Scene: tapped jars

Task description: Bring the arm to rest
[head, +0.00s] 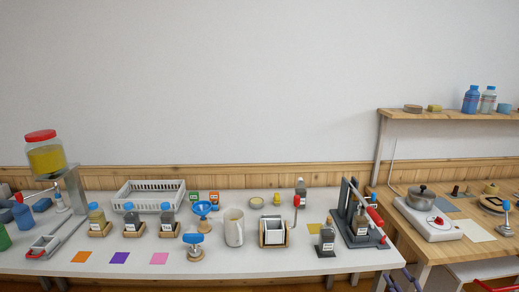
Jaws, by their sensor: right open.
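My right gripper (402,278) is low in the head view, right of centre, in front of the gap between the white table (330,265) and the wooden table (400,240). Only its dark bluish fingers show, at the bottom edge. They stand apart with nothing visible between them. Most of the right arm is hidden below the frame. My left gripper is not in view.
Jars (130,217) on wooden stands, a white basket (150,197), a pitcher (234,228) and a dark metal rack (362,215) stand on the white table. A pot (421,197) sits on a hotplate (430,222) at right. Coloured squares (120,258) lie near the front edge.

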